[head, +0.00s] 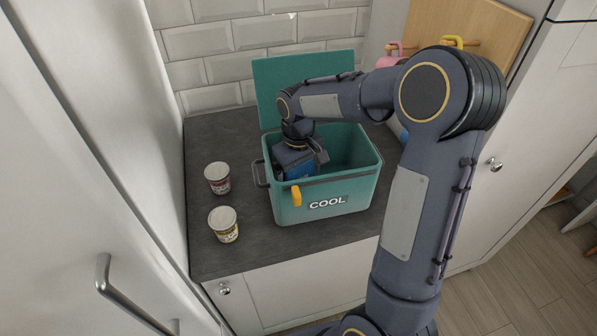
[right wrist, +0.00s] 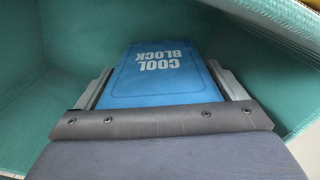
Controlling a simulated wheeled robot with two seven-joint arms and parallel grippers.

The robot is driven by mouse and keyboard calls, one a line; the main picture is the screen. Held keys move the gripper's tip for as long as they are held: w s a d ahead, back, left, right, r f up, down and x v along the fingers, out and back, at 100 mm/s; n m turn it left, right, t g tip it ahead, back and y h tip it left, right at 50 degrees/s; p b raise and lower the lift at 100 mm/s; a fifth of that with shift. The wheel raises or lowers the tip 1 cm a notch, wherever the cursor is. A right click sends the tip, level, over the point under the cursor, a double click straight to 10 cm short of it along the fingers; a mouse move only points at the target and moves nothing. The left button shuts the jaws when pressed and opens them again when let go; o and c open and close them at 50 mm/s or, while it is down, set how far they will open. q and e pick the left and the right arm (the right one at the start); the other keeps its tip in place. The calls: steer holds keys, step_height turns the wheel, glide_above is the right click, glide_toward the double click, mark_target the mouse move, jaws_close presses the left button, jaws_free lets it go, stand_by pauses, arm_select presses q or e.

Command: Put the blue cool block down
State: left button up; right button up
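The blue cool block (right wrist: 160,75), with white "COOL BLOCK" lettering, is between the two fingers of my right gripper (right wrist: 165,85), which look closed against its side edges. In the head view the block (head: 299,171) shows inside the left part of the open teal cool box (head: 350,188), below my right gripper (head: 303,158). The box's teal walls surround it in the right wrist view. The block's lower end is hidden, so I cannot tell whether it touches the box floor. My left gripper is not in view.
The cool box lid (head: 285,82) stands open at the back. Two lidded tubs (head: 217,178) (head: 223,224) stand on the slate worktop (head: 245,255) left of the box. Pink (head: 390,60) and yellow (head: 452,41) items and a wooden board (head: 490,30) are behind my right arm.

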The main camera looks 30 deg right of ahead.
step_height(320, 180, up, 12)
steer(key=shift+s+r, duration=0.1)
steer(key=s+a+f+m+t+y, duration=0.1)
steer(key=s+a+f+t+y, duration=0.1)
steer(key=s, duration=0.9)
steer(key=s+a+f+m+t+y, duration=0.1)
steer(key=s+a, duration=0.4)
steer(key=s, duration=0.6)
steer(key=f+m+t, duration=0.1)
steer(key=t, duration=0.1)
steer(key=shift+a+f+t+y, duration=0.15)
steer(key=shift+f+t+y, duration=0.15)
steer(key=shift+y, duration=0.1)
steer(key=shift+c, duration=0.4)
